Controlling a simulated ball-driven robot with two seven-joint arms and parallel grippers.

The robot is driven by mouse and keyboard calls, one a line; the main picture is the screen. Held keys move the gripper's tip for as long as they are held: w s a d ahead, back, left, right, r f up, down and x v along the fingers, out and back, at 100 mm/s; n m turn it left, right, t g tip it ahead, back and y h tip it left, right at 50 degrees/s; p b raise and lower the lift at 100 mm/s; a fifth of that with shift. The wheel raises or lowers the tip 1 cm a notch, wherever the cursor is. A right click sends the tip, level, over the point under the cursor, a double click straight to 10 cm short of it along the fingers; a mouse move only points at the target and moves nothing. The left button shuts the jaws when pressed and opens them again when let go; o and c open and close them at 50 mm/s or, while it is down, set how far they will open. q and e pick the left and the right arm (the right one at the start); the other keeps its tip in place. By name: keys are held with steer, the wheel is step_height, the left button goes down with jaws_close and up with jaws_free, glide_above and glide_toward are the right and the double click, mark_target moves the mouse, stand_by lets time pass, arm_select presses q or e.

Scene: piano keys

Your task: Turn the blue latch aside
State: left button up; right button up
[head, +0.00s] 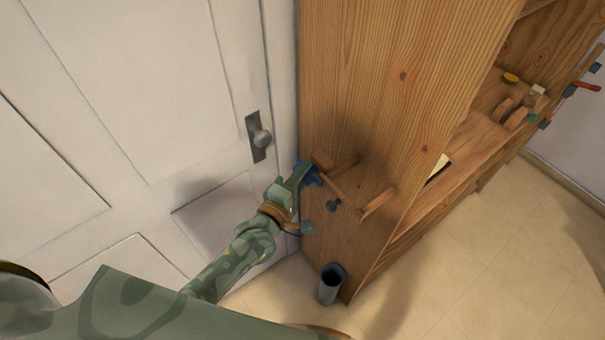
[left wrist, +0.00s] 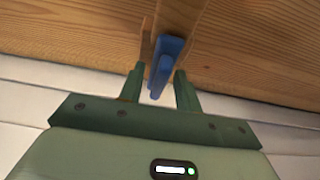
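The blue latch (head: 313,177) is on the side panel of the wooden cabinet (head: 375,60), close to the white door. My left gripper (head: 301,176) reaches it from the lower left and hides part of it. In the left wrist view the blue latch (left wrist: 164,68) points toward me, its near end between the two fingers of my left gripper (left wrist: 160,88). The fingers are apart, with small gaps seen on both sides of the latch. Whether either finger touches it, I cannot tell. My right gripper is not in view.
Wooden pegs (head: 378,202) stick out of the panel right of the latch. The white door (head: 150,90) with a dark handle (head: 259,137) is at the left. A dark bin (head: 331,283) stands on the floor below. Shelves hold small items at the right.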

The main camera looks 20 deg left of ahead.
arm_select(q)
steer(key=shift+w, duration=0.1)
jaws_close()
steer(key=shift+m, duration=0.4)
steer(key=m+b, duration=0.1)
steer(key=m, duration=0.1)
steer(key=m+t+h+b, duration=0.1)
steer(key=shift+f+m+b, duration=0.2)
steer(key=shift+m+b, duration=0.2)
steer(key=m+h+b, duration=0.1)
steer(key=m, duration=0.2)
steer(key=m+t+h+b, duration=0.1)
steer(key=m+b, duration=0.1)
steer(key=m, duration=0.1)
steer(key=shift+m+h, duration=0.3)
steer(key=shift+h, duration=0.1)
steer(key=m+h+b, duration=0.1)
steer(key=m, duration=0.2)
steer(key=m+h+b, duration=0.1)
steer(key=m+h, duration=0.1)
steer(key=m, duration=0.1)
steer(key=shift+r+m+g+h+b, duration=0.1)
steer(key=shift+m+g+h+b, duration=0.35)
steer(key=shift+m, duration=0.8)
steer(key=shift+m+g+h+b, duration=0.35)
steer(key=shift+m+h, duration=0.2)
steer(key=shift+m, duration=1.1)
